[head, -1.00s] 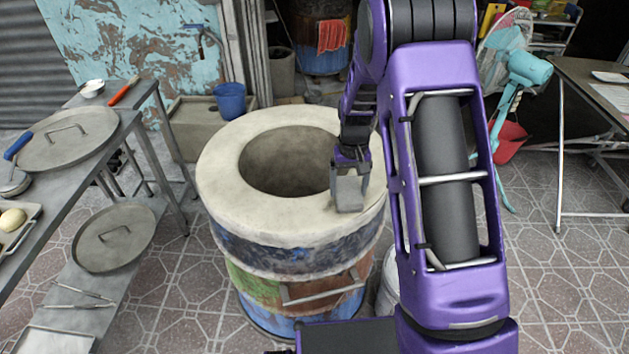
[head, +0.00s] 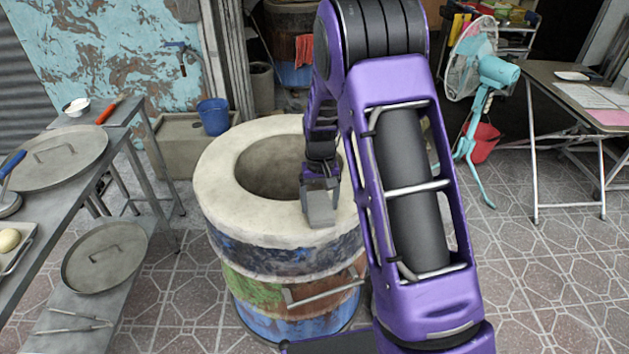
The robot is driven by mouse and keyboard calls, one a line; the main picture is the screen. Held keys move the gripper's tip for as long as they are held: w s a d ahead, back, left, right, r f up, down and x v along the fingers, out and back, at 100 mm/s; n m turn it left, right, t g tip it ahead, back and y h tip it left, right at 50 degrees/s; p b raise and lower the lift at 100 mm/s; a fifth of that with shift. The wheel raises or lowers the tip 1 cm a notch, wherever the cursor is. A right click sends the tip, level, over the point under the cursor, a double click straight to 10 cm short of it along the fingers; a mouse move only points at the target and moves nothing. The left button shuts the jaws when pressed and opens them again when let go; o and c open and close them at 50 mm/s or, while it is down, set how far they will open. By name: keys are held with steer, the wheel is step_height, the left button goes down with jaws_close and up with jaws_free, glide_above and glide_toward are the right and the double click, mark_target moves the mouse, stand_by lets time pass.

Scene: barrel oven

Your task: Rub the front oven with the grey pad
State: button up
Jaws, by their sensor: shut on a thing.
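The front oven (head: 225,203) is a barrel with a thick pale round rim, a dark open mouth and a painted blue, green and brown side. My gripper (head: 320,190) is over the right front part of the rim, pointing down. It is shut on the grey pad (head: 321,210), a small block at its fingertips. The pad appears to be at the rim's top surface near the front right edge; I cannot tell for sure whether it touches. My arm hides the right side of the oven.
A metal table (head: 60,215) with lids and a tray stands at the left. A blue bucket (head: 214,117) sits on a stone block behind the oven. A teal fan (head: 480,75), a red bucket (head: 484,143) and a folding table (head: 560,95) are at the right. Tiled floor at front right is clear.

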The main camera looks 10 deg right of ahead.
step_height(320, 180, up, 2)
steer(key=shift+w+r, duration=0.1)
steer(key=shift+r, duration=0.1)
steer(key=shift+d+r+p, duration=0.15)
steer(key=shift+r+p, duration=0.15)
steer(key=shift+p, duration=0.15)
steer(key=shift+r, duration=2.45)
